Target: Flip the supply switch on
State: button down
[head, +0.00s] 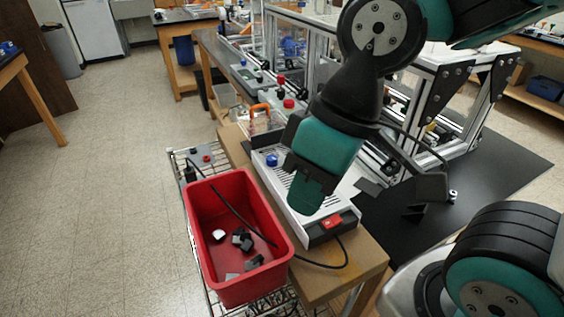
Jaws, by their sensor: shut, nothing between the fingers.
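The supply is a long white box with a slotted top (280,180) on the wooden bench. Its near end has a dark panel carrying a red switch (332,222). I cannot tell from this view which way the switch is set. My gripper (306,203) is shut and empty, pointing down over the near part of the supply. In the picture it is just left of and above the red switch, apart from it. My gripper and wrist hide part of the supply's top.
A red bin (205,265) with loose dark parts stands on a wire rack left of the bench. A black cable runs from the supply's near end towards the bin. A blue knob (271,160) stands beyond my gripper. Aluminium framing (440,75) rises at right.

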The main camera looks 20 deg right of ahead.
aim_at(336, 220)
jog(key=k, duration=1.25)
jog(key=u, duration=0.6)
jog(key=i, duration=1.05)
jog(key=z, duration=0.65)
